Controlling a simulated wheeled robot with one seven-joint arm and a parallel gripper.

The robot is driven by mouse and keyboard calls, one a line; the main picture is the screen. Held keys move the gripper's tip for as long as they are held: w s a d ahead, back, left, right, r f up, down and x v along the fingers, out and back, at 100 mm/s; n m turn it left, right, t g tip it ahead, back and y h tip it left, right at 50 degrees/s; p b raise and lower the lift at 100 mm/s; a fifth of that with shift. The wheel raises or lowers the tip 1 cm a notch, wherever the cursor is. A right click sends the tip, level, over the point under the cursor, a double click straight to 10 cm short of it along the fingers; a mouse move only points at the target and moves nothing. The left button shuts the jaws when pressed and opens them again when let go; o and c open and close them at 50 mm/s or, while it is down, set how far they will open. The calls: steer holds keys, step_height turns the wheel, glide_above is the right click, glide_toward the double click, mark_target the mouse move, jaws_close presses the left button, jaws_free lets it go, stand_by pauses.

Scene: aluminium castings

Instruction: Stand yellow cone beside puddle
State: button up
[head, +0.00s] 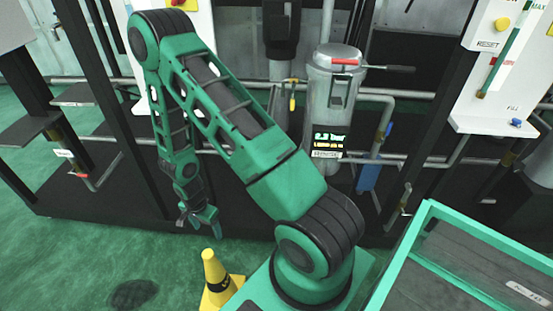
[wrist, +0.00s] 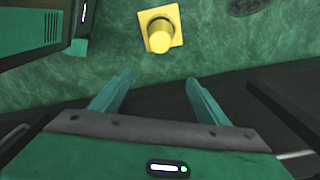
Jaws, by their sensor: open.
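The yellow cone (head: 216,277) with a black band stands on the green floor in the head view, its lower right part close to my green base. The wrist view shows the cone (wrist: 160,30) from above on its square yellow foot, beyond my fingertips. A dark puddle (head: 133,293) lies on the floor to the left of the cone. Part of a dark patch, likely the puddle (wrist: 250,4), shows at the top edge of the wrist view. My gripper (head: 200,228) is open and empty, above and behind the cone, apart from it. The wrist view shows both fingers of my gripper (wrist: 158,85) spread.
A dark equipment skid with a low black edge (head: 90,207) runs behind my gripper. A grey cylindrical vessel (head: 332,105) with a red handle stands on it. A green-framed tray (head: 480,270) is at the lower right. The floor around the puddle is clear.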

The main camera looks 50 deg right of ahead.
steer(key=s+d+r+n, duration=0.15)
steer(key=d+r, duration=0.25)
steer(key=r, duration=0.5)
steer(key=s+d+r+n+h, duration=0.15)
steer(key=d+r, duration=0.25)
steer(key=r, duration=0.4)
steer(key=s+d+r+n, duration=0.15)
steer(key=d+r, duration=0.25)
steer(key=r, duration=0.5)
steer(key=s+r+n+y, duration=0.1)
steer(key=s+r+n, duration=0.1)
steer(key=s+r, duration=0.6)
steer(key=s+r+n+y, duration=0.1)
steer(key=s+r+n, duration=0.1)
steer(key=s+r, duration=0.6)
steer(key=s, duration=0.4)
steer(key=shift+s+d, duration=0.35)
